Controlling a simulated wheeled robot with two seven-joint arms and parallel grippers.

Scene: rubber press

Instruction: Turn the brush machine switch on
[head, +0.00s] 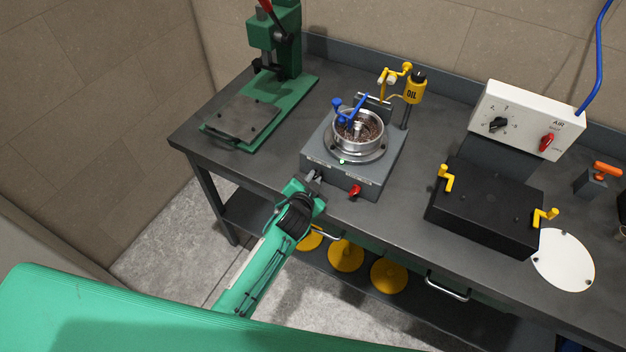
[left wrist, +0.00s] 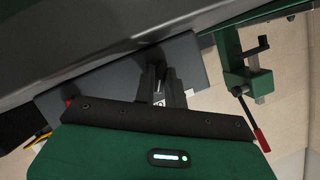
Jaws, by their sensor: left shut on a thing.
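The brush machine (head: 385,160) is a grey box on the bench with a round metal bowl (head: 358,128) on top. A small green light shows at the front of its top. A red knob (head: 355,190) is on its front face, to the right of my gripper. My left gripper (head: 316,176) is at the left part of this front face, shut on a small part there, most likely the switch. The fingers hide that part. In the left wrist view the fingers (left wrist: 158,86) are close together against the grey box (left wrist: 110,80). My right gripper is out of view.
A green press (head: 275,95) stands at the back left. A yellow oil can (head: 414,88) is behind the machine. A black box (head: 485,208) with yellow handles and a white air control box (head: 525,120) are to the right. Yellow discs (head: 388,275) lie below the bench top.

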